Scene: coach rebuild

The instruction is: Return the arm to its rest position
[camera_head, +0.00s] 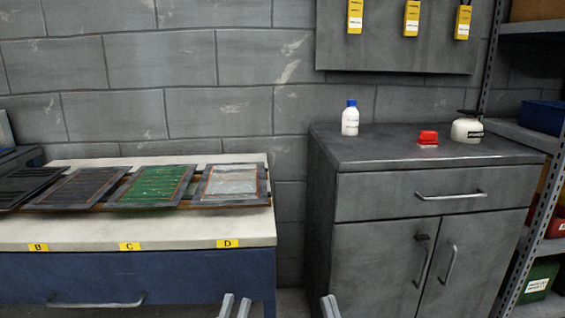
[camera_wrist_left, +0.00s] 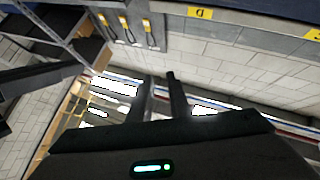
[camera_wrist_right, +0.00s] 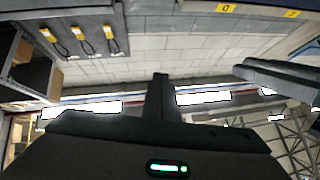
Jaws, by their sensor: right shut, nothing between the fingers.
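My left gripper (camera_head: 236,298) shows at the bottom edge of the head view, with two grey fingertips a little apart. In the left wrist view (camera_wrist_left: 159,78) its fingers stand apart with nothing between them. My right gripper (camera_head: 329,300) shows as a small grey tip at the bottom edge, right of the left one. In the right wrist view (camera_wrist_right: 160,77) its fingers are together and hold nothing. Both grippers are in front of the furniture, and neither visibly touches anything. Most of both arms is out of the head view.
A blue bench with a cream top (camera_head: 150,235) stands left, bearing several framed panels, one green (camera_head: 150,186). A grey cabinet (camera_head: 375,225) stands right with a white bottle (camera_head: 350,119), red object (camera_head: 428,138) and white canister (camera_head: 467,127). A metal shelf (camera_head: 505,130) is far right.

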